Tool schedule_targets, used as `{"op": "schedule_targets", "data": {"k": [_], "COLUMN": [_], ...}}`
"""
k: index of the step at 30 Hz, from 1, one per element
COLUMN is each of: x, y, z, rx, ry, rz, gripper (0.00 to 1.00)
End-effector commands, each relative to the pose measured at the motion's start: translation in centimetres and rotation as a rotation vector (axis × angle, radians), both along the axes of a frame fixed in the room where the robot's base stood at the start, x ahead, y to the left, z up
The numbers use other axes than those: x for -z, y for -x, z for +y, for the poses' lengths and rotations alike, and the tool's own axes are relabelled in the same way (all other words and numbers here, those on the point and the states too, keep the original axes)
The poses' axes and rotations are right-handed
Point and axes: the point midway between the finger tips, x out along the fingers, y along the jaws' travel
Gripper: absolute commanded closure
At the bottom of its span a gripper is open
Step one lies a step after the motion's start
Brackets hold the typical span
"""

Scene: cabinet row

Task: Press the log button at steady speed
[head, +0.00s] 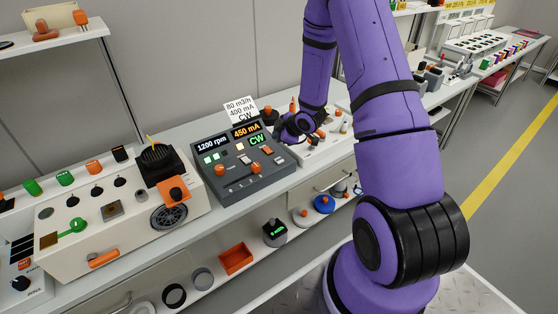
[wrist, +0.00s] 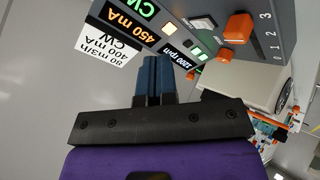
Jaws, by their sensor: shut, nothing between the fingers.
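The dark grey control panel (head: 245,190) stands on the bench with lit displays reading 1200 rpm, 450 mA and CW. It also shows upside down in the wrist view (wrist: 275,25). A pale button (wrist: 203,22) sits beside an orange knob (wrist: 238,28) there; its lettering is too small to read, so I cannot tell which button is the log button. My gripper (wrist: 152,60) is shut and empty, its blue fingertips near the panel's display edge. Contact cannot be judged. In the head view my gripper is hard to make out near the panel's right side.
A white card (head: 240,108) reading 80 m3/h, 400 mA, CW stands behind the panel. A cream unit (head: 110,235) with knobs and a black grille stands left. More parts crowd the bench right. A lower shelf holds an orange bin (head: 236,259) and rings.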

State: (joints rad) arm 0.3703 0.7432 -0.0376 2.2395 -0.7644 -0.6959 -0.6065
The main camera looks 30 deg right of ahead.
Motion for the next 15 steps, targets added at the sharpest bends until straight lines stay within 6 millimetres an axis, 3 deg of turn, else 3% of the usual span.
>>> {"op": "schedule_targets", "data": {"k": [15], "x": [6.3], "y": [0.1], "z": [0.0], "rx": [0.001], "ry": [-0.001], "rz": [0.004], "gripper": [1.00]}}
